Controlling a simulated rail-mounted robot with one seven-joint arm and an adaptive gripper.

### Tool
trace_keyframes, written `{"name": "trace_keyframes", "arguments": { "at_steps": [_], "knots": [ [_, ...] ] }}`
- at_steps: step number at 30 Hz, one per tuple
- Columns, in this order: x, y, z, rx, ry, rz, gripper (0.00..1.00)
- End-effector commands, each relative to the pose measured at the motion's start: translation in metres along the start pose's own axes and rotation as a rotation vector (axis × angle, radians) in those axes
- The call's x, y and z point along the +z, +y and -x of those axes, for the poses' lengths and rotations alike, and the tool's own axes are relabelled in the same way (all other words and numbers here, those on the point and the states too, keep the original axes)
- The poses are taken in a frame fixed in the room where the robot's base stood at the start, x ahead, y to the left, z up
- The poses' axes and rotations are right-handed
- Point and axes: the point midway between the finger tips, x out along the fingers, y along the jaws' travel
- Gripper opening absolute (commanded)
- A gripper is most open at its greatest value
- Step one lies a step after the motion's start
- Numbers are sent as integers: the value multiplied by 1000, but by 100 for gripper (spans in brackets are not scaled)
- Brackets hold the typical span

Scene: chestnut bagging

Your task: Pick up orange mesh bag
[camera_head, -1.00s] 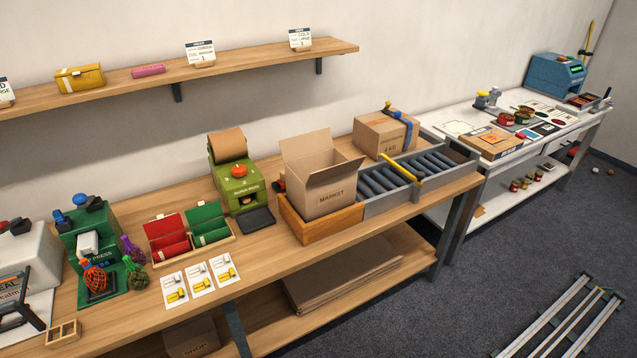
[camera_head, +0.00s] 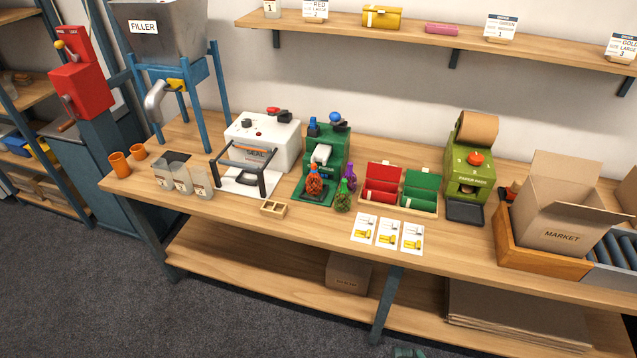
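The orange mesh bag (camera_head: 314,181) stands upright on the base of the green press (camera_head: 328,150), with dark round contents and a tied top. A green mesh bag (camera_head: 343,196) stands just to its right and a purple mesh bag (camera_head: 349,173) stands behind that one, near the press's right side. My gripper is not clearly visible in this view. A small teal piece at the bottom edge may be part of my own body.
Left of the press is a white sealer (camera_head: 264,138) with a dark frame. Clear pouches (camera_head: 183,178) stand at the bench's left. A wooden tray (camera_head: 273,209) lies in front. Red (camera_head: 382,185) and green (camera_head: 420,190) boxes and cards (camera_head: 388,233) are to the right.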

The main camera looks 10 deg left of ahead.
Motion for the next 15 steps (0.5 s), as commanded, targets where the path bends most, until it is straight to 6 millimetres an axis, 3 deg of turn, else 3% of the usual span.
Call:
{"name": "trace_keyframes", "arguments": {
  "at_steps": [14,15],
  "knots": [
    [0,0,0,0,0,0,0],
    [0,0,0,0,0,0,7]
  ]
}}
